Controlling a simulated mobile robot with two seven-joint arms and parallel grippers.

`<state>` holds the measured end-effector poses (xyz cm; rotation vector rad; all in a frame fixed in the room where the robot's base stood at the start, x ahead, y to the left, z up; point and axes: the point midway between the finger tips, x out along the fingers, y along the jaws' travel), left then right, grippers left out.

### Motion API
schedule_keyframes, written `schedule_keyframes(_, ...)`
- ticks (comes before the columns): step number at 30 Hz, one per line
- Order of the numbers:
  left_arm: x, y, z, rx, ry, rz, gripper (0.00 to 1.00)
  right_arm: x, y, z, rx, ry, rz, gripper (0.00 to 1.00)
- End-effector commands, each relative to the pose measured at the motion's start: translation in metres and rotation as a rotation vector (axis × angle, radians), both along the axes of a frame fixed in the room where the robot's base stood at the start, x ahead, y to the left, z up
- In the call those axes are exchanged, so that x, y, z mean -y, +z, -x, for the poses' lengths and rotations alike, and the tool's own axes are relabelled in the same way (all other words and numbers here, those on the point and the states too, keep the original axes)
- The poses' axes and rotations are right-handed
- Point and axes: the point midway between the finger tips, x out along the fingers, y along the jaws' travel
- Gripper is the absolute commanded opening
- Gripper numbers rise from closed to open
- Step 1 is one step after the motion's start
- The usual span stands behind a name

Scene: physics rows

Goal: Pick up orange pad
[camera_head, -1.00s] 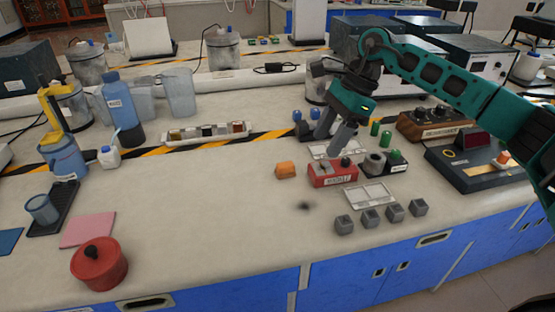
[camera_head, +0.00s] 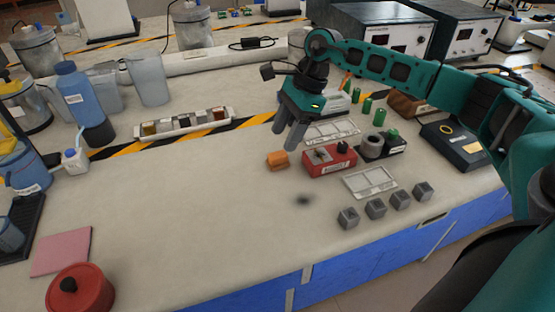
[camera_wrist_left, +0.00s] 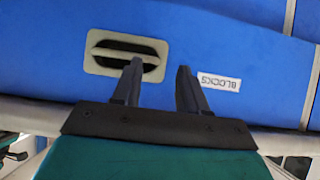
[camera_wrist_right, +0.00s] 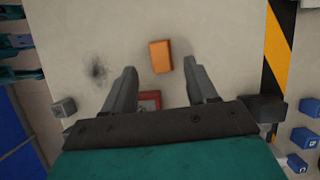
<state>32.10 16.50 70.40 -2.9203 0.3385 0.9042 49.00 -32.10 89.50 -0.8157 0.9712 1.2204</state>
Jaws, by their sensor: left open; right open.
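The orange pad (camera_head: 278,160) is a small block lying on the pale bench top, left of a red box. In the right wrist view the orange pad (camera_wrist_right: 160,57) lies ahead of the fingertips, between their lines. My right gripper (camera_head: 287,140) is open and empty, above the bench close to the pad; it also shows in the right wrist view (camera_wrist_right: 160,66). My left gripper (camera_wrist_left: 160,65) is open and empty, facing a blue cabinet front; it is not in the head view.
Several grey cubes (camera_head: 376,208) line the bench's front edge. A sorting tray (camera_head: 184,124) lies behind left. The bench left of the pad is clear.

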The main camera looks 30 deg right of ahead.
Motion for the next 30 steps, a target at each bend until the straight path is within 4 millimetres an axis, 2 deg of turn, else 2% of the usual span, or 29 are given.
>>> schedule_keyframes(10, 0.001, 0.001, -0.002, 0.005, -0.002, 0.002, 0.43, -0.013, -0.045, -0.001, -0.004, 0.001, -0.001, 0.57)
schedule_keyframes(20, 0.001, 0.000, -0.002, 0.003, -0.002, 0.001, 0.43, -0.015, -0.051, -0.002, -0.001, 0.000, 0.001, 0.57)
schedule_keyframes(30, 0.001, -0.002, -0.001, -0.001, -0.003, 0.001, 0.43, -0.015, -0.050, -0.002, 0.000, 0.000, 0.001, 0.25)
